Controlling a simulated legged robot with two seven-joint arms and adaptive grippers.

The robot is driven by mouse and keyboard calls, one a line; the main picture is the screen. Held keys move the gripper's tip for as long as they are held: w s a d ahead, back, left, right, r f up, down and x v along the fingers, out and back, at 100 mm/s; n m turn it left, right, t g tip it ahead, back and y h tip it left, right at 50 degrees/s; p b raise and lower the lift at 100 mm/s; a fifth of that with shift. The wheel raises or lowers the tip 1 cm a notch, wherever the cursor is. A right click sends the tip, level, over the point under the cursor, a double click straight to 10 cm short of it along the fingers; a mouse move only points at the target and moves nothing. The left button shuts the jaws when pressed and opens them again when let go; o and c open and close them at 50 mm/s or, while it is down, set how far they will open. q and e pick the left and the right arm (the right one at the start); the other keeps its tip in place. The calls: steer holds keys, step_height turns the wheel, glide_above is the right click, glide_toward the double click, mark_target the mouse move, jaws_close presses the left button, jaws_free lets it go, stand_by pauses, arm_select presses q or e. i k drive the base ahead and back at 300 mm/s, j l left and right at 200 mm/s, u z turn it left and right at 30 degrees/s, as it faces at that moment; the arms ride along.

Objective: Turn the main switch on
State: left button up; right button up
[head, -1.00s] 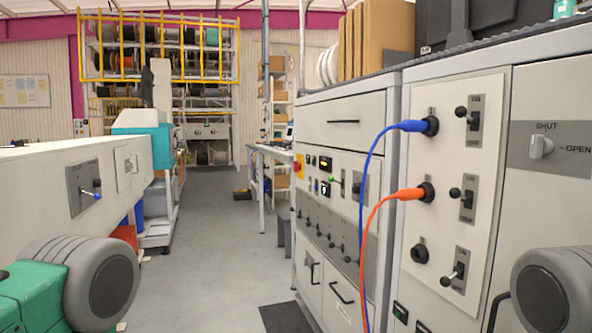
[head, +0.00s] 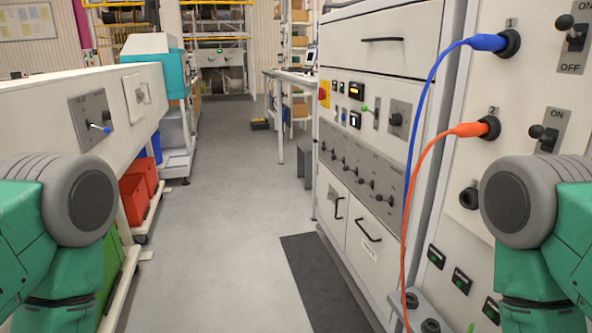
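No label reading "main switch" can be made out. A red and yellow switch (head: 324,93) sits at the left edge of the white cabinet's control panel. On the nearer cabinet, toggle switches marked ON and OFF show at the upper right (head: 572,33) and just below (head: 545,135). My arms' green and grey links show at both sides; neither gripper is in view, and the right arm hides part of the nearer cabinet.
Blue (head: 412,140) and orange (head: 410,210) cables hang from sockets on the nearer cabinet. The grey aisle floor (head: 215,220) is clear, with a dark mat (head: 325,280).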

mark_target(322, 94)
steer(key=i+j+u, duration=0.2)
steer(key=i, duration=0.7)
steer(key=i+j+u, duration=0.2)
steer(key=i, duration=0.7)
